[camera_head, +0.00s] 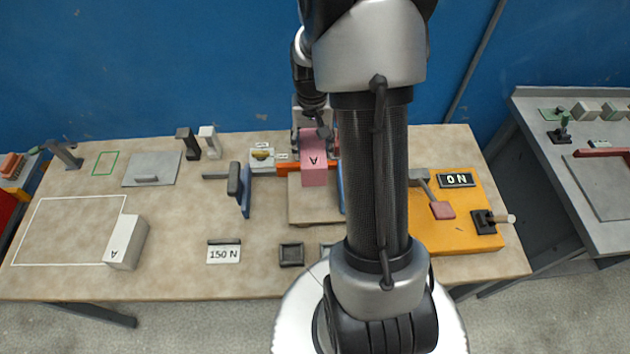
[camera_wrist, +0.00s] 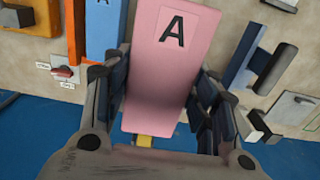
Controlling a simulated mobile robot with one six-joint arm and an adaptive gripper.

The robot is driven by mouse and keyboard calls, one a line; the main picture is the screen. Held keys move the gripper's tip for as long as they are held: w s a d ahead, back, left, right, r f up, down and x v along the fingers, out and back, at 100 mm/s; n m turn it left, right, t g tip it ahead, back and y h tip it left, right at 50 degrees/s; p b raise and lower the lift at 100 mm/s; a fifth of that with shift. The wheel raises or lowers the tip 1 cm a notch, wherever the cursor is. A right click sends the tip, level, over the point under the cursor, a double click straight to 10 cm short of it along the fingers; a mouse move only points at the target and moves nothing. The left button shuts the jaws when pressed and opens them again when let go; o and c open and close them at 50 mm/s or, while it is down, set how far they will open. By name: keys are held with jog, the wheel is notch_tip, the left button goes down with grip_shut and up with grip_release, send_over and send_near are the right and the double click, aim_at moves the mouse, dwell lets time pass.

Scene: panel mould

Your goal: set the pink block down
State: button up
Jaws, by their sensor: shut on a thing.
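The pink block (camera_head: 314,172) bears a letter A and sits over the middle of the table, at the grey-brown mould plate (camera_head: 310,212). In the wrist view the pink block (camera_wrist: 168,65) fills the middle between the fingers. My gripper (camera_head: 314,140) is at its far end, with a finger on each side; it also shows in the wrist view (camera_wrist: 165,105). The jaws are shut on the block. I cannot tell whether the block's underside touches the plate. Part of the mould is hidden behind my arm.
A white block (camera_head: 126,242) marked A stands at a white outline on the left. An orange panel (camera_head: 455,215) with a lever stands right.

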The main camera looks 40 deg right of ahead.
notch_tip(320, 180, down, 17)
jog(key=b, duration=0.3)
jog(key=shift+r, duration=0.2)
jog(key=shift+f, duration=0.1)
jog(key=o, duration=1.6)
jog(key=shift+c, duration=0.2)
